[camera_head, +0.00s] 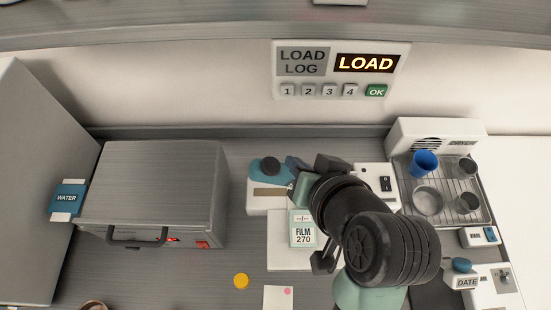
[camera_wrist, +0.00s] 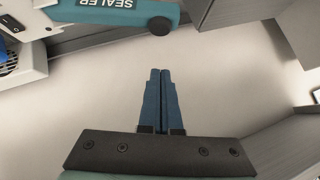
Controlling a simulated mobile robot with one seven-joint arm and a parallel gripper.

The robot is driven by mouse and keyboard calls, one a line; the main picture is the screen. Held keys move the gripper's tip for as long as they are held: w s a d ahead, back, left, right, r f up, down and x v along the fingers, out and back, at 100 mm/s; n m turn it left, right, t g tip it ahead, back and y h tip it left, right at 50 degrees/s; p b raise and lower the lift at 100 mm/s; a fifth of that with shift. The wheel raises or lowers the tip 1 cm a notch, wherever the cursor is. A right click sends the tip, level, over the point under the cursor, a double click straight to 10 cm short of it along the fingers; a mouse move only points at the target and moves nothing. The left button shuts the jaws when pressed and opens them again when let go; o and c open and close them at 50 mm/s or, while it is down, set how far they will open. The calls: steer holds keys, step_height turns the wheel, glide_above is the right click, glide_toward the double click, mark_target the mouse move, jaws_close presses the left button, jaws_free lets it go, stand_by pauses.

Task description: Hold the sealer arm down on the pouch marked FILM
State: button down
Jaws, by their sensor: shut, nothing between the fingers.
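The teal sealer arm (camera_head: 266,177) with its dark round knob sits above a white sealer base (camera_head: 262,208) in the head view. In the wrist view the sealer arm, lettered SEALER (camera_wrist: 105,10), crosses the top left, with the knob at its end. The pouch marked FILM 270 (camera_head: 303,234) lies in front, on a white plate (camera_head: 285,262); my wrist hides where its far edge meets the sealer. My gripper (camera_head: 292,162) is near the knob, to its right; its blue fingers (camera_wrist: 159,78) are shut and empty, apart from the knob in the wrist view.
A grey oven-like box (camera_head: 150,190) stands left with a WATER pouch (camera_head: 67,198) beside it. A dryer rack (camera_head: 450,203) with cups and a DATE stamp (camera_head: 466,281) are right. A LOAD LOG panel (camera_head: 341,70) is on the wall. A yellow disc (camera_head: 241,281) lies in front.

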steer(key=p+x, duration=0.1)
steer(key=x, duration=0.6)
steer(key=shift+w+a, duration=0.1)
steer(key=f, duration=0.1)
steer(key=a+f, duration=0.1)
steer(key=shift+f+p, duration=0.3)
steer(key=shift+p, duration=0.1)
steer(key=shift+a+f, duration=0.25)
steer(key=shift+f, duration=0.5)
